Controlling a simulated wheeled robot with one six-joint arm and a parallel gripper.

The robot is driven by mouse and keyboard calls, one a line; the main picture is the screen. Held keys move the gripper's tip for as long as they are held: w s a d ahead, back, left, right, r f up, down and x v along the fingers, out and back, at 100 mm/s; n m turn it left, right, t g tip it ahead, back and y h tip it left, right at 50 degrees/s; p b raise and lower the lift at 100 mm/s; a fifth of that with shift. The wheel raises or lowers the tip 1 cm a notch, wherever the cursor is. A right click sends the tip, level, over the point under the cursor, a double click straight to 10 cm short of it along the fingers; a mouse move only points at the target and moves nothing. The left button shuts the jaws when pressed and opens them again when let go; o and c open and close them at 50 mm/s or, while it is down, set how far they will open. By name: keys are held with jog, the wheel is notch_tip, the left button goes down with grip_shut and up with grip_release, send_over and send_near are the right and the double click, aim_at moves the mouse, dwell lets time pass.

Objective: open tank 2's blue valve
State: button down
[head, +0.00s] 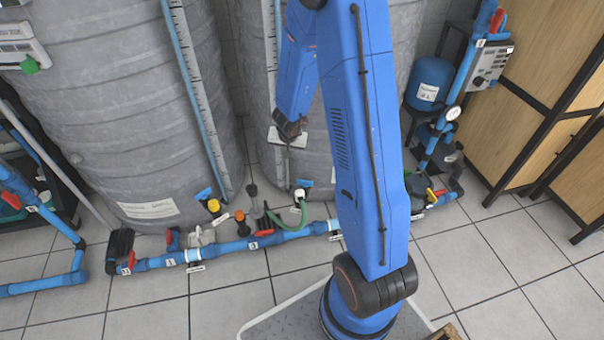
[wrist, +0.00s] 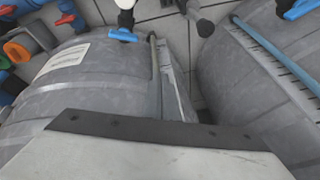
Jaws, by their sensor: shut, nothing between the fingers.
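Two grey ribbed tanks stand side by side in the head view, a large left one (head: 110,110) and another (head: 262,80) partly behind my arm. I cannot read a tank number on either. A small blue valve handle (head: 203,193) sits low on the left tank, and another blue handle (head: 304,184) sits low on the second tank, beside a white fitting. The wrist view shows one blue handle (wrist: 122,35) at the upper middle and another (wrist: 298,9) at the top right. My gripper (head: 287,142) is shut and empty, in front of the second tank and above its handle.
A blue floor pipe (head: 225,248) with several red-handled valves runs before the tanks. A green hose (head: 290,222) and yellow-black fitting (head: 214,207) stand near it. A blue pressure vessel (head: 428,82) and wooden cabinet (head: 535,90) are at right.

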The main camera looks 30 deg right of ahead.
jog(key=m+g+h, duration=0.1)
jog(key=g, duration=0.1)
send_over(301, 180)
jog(key=s+a, duration=0.1)
jog(key=a, duration=0.1)
notch_tip(301, 180, down, 8)
jog(key=shift+d+x, duration=0.2)
jog(key=shift+x, duration=2.3)
jog(key=shift+d+x, duration=0.15)
jog(key=shift+x, duration=2.35)
